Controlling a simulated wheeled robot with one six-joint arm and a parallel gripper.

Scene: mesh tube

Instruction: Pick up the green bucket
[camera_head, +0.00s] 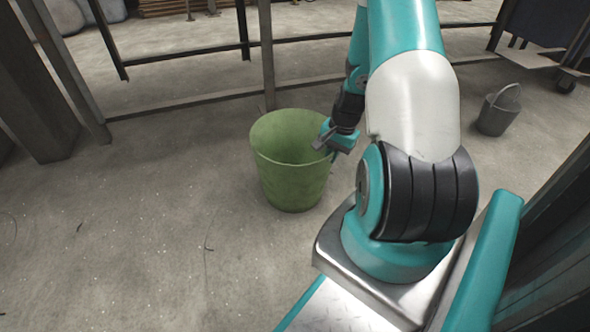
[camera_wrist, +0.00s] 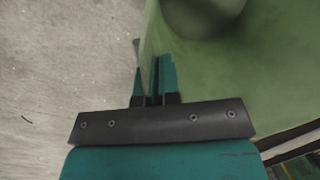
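The green bucket (camera_head: 285,180) stands upright on the concrete floor, left of my arm, with its open top facing up. My gripper (camera_head: 323,139) is at the right side of its rim. In the wrist view, the bucket (camera_wrist: 240,75) fills the upper right, and its wall edge runs down between the two fingers of my gripper (camera_wrist: 153,75). The fingers are close together, one on each side of the wall, and look shut on it. The lower part of the wall between the fingers is partly hidden.
A small grey bucket (camera_head: 497,112) with a raised handle stands on the floor at the right. A metal frame with posts (camera_head: 267,60) and a low rail is close behind the green bucket. The floor to the left is clear.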

